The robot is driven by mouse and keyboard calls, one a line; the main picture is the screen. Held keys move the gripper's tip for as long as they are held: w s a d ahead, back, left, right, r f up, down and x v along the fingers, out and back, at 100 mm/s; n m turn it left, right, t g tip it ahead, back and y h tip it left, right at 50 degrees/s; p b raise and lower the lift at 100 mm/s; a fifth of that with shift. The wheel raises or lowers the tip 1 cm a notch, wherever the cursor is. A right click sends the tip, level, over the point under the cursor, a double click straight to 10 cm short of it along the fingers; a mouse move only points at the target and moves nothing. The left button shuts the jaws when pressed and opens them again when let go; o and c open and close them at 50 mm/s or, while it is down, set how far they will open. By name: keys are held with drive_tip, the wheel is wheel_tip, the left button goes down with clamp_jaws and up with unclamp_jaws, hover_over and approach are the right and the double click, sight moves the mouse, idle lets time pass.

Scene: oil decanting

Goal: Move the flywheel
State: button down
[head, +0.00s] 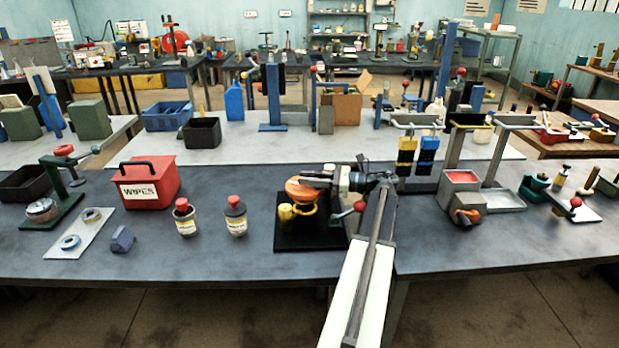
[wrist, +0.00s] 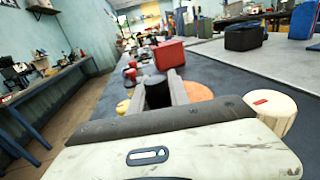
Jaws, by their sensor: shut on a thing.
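The flywheel appears to be the orange wheel (head: 301,190) on a small machine with a yellow part (head: 286,213) and a black base (head: 285,243). My gripper (head: 322,180) is at the wheel's right side, above the base. The exact grip contact is hidden. A red ball knob (head: 360,206) sits right of the wheel.
Two red-capped bottles (head: 186,217) (head: 236,216) and a red wipes box (head: 150,184) stand left of the machine. A red-topped grey box (head: 460,190) stands to the right. The bench (head: 130,265) is bare along its front edge.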

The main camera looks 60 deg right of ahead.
drive_tip(key=shift+d+n+g+y, duration=0.25)
drive_tip(key=shift+n+g+y, duration=0.8)
drive_tip(key=shift+y, duration=0.55)
drive_tip(key=shift+n, duration=0.25)
drive_tip(key=c, duration=1.2)
unclamp_jaws()
drive_tip(key=shift+c, duration=0.2)
